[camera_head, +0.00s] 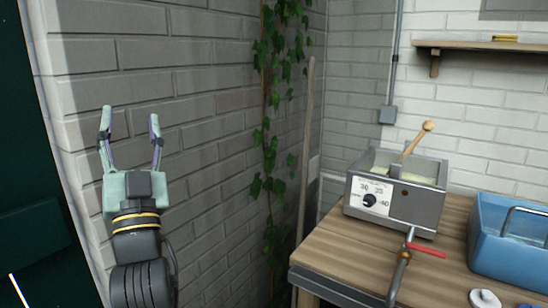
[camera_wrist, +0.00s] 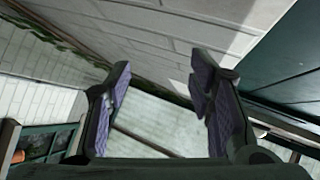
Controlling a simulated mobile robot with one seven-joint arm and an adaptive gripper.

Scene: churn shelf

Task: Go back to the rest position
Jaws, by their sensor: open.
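My gripper (camera_head: 131,125) is raised at the left of the head view, in front of the white brick wall. Its fingers point up and stand apart with nothing between them. In the wrist view the two purple-padded fingers (camera_wrist: 165,95) are also apart and empty. The wall and a pale floor show behind them.
A wooden table (camera_head: 340,245) at the right bears a grey metal vat (camera_head: 415,205) with a dial and a wooden-handled tool (camera_head: 416,139). A blue basin (camera_head: 500,245) and a red-handled tap (camera_head: 425,251) are beside it. Ivy (camera_head: 268,110) climbs the wall. A dark green panel (camera_head: 25,190) is at far left.

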